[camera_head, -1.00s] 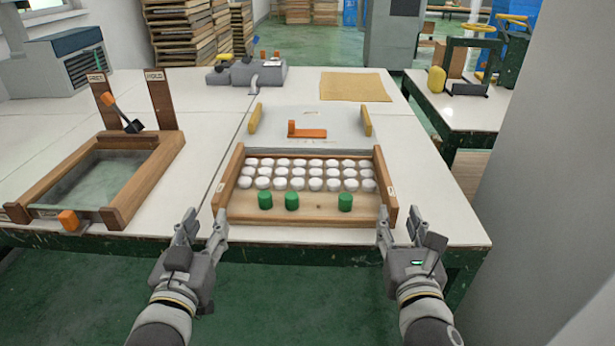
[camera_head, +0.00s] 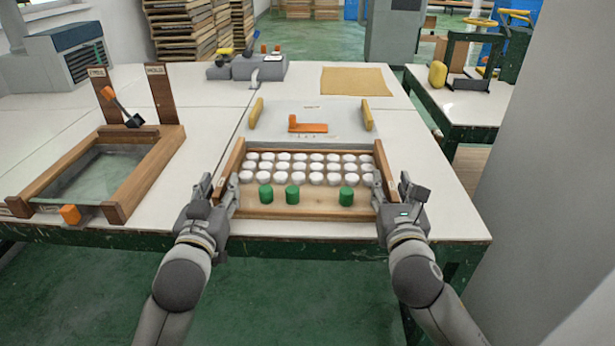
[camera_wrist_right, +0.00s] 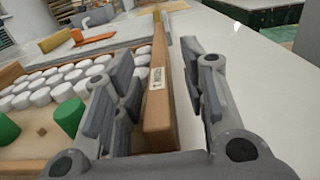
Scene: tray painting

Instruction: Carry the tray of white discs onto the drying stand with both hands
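The wooden tray (camera_head: 318,211) lies on the near edge of the white table, with rows of white discs (camera_head: 315,157) and three green cylinders (camera_head: 292,194) along its front. My left gripper (camera_head: 225,187) is at the tray's left side wall; its finger gap is hard to see. My right gripper (camera_head: 390,187) is at the right side wall. In the right wrist view its fingers (camera_wrist_right: 160,95) stand apart on either side of the tray's wall (camera_wrist_right: 158,118), with a visible gap. The grey board with yellow side guides (camera_head: 367,115) and an orange piece (camera_head: 307,126) lies directly behind the tray.
A wooden frame with a glass pane (camera_head: 148,178) and two upright posts stands left of the tray. A grey device (camera_head: 262,68) and a tan sheet (camera_head: 354,82) lie farther back. Bare table (camera_head: 425,170) is free at right. A grey column fills the far right.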

